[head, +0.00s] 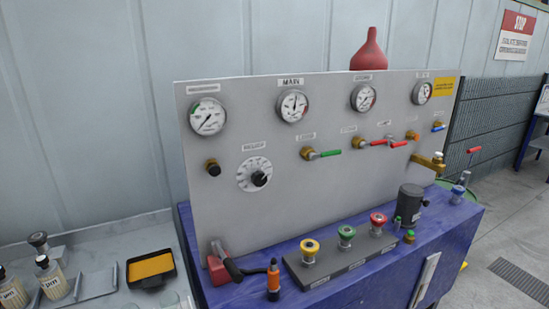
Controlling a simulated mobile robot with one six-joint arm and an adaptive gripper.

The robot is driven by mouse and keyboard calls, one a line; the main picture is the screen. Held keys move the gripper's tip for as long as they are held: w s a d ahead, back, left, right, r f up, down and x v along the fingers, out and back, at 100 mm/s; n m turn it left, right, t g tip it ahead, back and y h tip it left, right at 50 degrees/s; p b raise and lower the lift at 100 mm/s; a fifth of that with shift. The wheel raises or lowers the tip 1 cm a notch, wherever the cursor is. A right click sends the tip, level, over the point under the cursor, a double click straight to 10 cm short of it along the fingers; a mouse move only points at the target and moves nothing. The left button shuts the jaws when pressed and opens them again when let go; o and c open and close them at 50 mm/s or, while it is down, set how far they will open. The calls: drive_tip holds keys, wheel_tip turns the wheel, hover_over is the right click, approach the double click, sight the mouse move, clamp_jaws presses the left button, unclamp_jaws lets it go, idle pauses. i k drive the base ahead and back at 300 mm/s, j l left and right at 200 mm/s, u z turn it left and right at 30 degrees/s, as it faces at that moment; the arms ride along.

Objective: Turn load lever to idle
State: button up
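No label naming a load lever can be read. A red lever unit (218,268) with a dark handle (234,272) sits at the front left of the blue bench, against the grey panel. On the panel are a green-handled valve (325,154), red-handled valves (372,142) and a blue-handled valve (438,128). Their handles lie about level. I cannot tell which of these is the load lever, or where idle is marked. My gripper is not in view.
The grey panel (215,170) carries several gauges and a dial (256,175). A tray (148,281) lies on the left-hand table.

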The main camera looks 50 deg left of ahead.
sight(311, 156)
drive_tip(key=u, duration=1.45)
